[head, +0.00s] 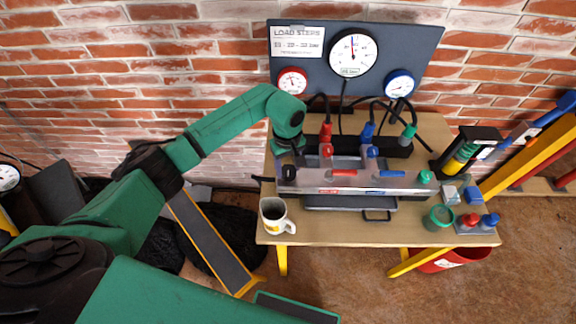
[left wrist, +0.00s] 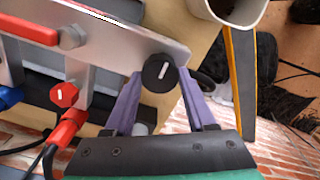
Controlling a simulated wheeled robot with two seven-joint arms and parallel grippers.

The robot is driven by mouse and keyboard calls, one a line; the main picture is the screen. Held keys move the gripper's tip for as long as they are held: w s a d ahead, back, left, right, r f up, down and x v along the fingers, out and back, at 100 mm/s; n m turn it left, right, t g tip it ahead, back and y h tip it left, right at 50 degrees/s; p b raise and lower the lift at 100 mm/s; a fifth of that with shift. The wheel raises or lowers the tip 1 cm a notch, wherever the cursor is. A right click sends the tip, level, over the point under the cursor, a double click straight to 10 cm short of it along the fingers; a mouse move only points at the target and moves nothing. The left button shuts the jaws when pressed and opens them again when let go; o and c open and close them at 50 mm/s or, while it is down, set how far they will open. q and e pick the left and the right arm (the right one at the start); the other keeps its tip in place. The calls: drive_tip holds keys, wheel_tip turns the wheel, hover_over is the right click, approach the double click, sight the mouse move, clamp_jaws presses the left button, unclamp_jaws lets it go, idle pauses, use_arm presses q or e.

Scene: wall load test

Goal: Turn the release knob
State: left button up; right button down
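A round black knob (head: 289,172) with a white line sits at the left end of the grey panel (head: 360,187) on the table. It also shows in the left wrist view (left wrist: 160,72), its white line tilted slightly from upright in the picture. My left gripper (head: 287,152) is at the knob from behind. In the left wrist view its two purple fingers (left wrist: 159,85) stand apart, one on each side of the knob. The fingers look open; any contact with the knob is hard to tell. My right gripper is not in view.
A red lever (head: 344,173), a blue lever (head: 392,173) and a green knob (head: 425,177) are along the panel. Hoses and a gauge board (head: 432,40) are behind. A green jar (head: 438,217) stands at right.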

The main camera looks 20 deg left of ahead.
use_arm(q)
drive_tip(key=c, duration=0.5)
